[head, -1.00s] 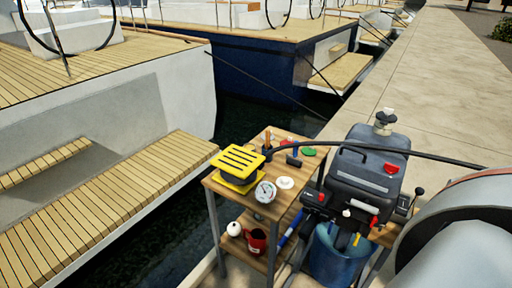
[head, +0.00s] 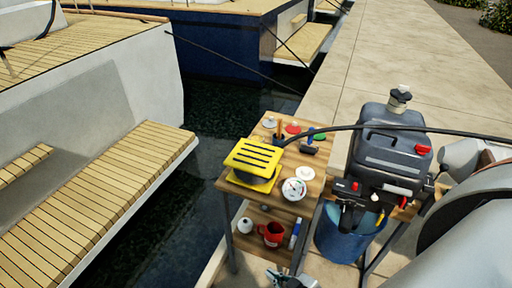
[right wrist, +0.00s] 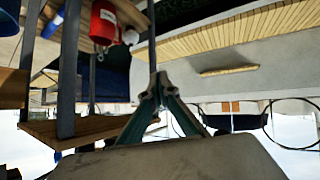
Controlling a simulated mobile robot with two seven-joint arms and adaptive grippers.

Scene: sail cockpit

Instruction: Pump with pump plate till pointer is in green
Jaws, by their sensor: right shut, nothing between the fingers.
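The yellow pump plate (head: 258,154) sits raised on its dark bellows at the left of the small wooden table (head: 232,185). Its lower edge rests on a yellow base. A round white gauge (head: 293,189) stands to the right of the pump; its pointer and green zone are too small to read. My right gripper (head: 290,276) is at the bottom edge of the head view, below the table top and in front of the lower shelf, apart from the pump. It is shut and empty; its fingers also show in the right wrist view (right wrist: 158,80). My left gripper is not in view.
The lower shelf holds a red mug (head: 271,235), a white ball-like item (head: 245,225) and a blue-and-white bottle (head: 294,236). An outboard motor (head: 392,152) over a blue bucket (head: 345,240) stands right of the table. Water and a boat lie to the left.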

